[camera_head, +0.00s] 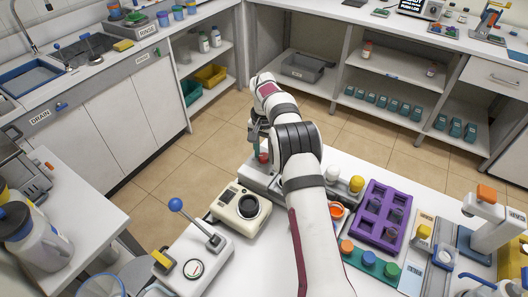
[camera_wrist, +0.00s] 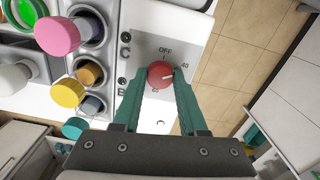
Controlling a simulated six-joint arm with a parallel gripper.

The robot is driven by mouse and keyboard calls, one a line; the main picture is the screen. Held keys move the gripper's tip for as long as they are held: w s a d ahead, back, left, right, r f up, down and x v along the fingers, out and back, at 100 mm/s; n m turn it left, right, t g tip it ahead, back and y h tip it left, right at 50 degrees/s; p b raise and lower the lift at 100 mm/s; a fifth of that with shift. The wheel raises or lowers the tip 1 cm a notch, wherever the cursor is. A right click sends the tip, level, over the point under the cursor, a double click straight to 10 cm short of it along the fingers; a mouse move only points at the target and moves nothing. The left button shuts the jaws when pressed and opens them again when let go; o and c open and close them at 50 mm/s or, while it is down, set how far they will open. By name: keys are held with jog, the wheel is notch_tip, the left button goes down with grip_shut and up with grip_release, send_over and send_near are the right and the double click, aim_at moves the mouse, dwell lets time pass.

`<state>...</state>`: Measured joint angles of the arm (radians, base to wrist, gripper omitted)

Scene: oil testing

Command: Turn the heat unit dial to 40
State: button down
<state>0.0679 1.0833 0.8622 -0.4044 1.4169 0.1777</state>
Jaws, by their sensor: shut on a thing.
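The heat unit (camera_wrist: 140,22) is a pale box with a round red dial (camera_wrist: 161,74) on its panel. "OFF" is printed above the dial and "40" to its upper right; a lower label is partly hidden. The dial's white mark points to the right, roughly toward the 40 side; whether it lines up exactly is unclear. My gripper (camera_wrist: 164,80) has its two teal fingers on either side of the dial, shut on it. In the head view, the red dial (camera_head: 263,157) shows just under my gripper (camera_head: 260,143), at the unit's far end.
A cream device with a black round part (camera_head: 247,206) is near the unit. A purple rack (camera_head: 377,238) stands right of my arm. Open floor lies beyond the bench.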

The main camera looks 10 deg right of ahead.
aim_at(264, 156)
jog(key=shift+w, duration=0.1)
jog(key=shift+c, duration=2.2)
grip_release()
notch_tip(264, 156, up, 12)
